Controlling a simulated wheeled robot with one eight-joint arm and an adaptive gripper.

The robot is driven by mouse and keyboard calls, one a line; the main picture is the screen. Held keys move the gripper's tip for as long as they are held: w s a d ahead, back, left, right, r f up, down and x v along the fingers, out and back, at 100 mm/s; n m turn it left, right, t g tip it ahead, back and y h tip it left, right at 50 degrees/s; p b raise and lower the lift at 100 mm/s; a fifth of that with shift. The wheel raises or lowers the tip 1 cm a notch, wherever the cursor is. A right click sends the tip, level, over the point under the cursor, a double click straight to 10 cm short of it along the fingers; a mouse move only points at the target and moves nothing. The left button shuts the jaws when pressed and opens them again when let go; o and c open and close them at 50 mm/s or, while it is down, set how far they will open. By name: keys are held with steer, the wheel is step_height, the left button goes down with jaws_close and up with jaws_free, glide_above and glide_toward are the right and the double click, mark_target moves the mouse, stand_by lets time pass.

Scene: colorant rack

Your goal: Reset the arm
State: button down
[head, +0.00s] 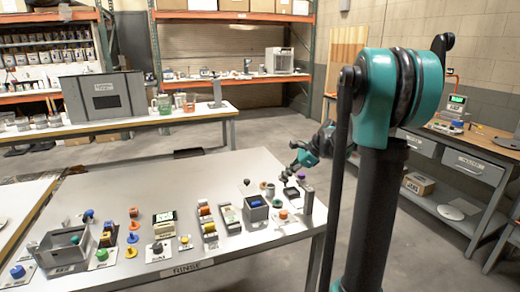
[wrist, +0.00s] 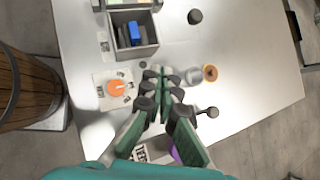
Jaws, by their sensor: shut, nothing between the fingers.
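My gripper (head: 292,170) is at the end of my arm, over the right end of the grey worktable (head: 200,175) in the head view. In the wrist view, the green fingers of my gripper (wrist: 160,76) converge with their tips together and nothing between them. The fingers point at the tabletop between an orange knob on a white plate (wrist: 116,88) and a small brown-orange round piece (wrist: 210,72). My arm hides part of the table's right side in the head view.
A grey open box (wrist: 148,50) with a blue piece stands nearby. A black-knobbed lever (wrist: 212,112) is close to the fingers. Several knobs and small devices cover the table's front; its back left is clear.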

steer(key=s+d+f+n+h, duration=0.1)
steer(key=s+f+n, duration=0.3)
steer(key=s, duration=0.5)
steer(key=s+d+f+n+t+h, duration=0.1)
steer(key=s+f+n+h, duration=0.3)
steer(key=s+n, duration=0.4)
steer(key=s+d+f+n+h, duration=0.2)
steer(key=s+f+n, duration=0.3)
steer(key=s, duration=0.5)
steer(key=shift+s+d+f+n+t+h, duration=0.3)
steer(key=shift+s+d+f+n+t, duration=0.1)
steer(key=shift+d+n, duration=0.4)
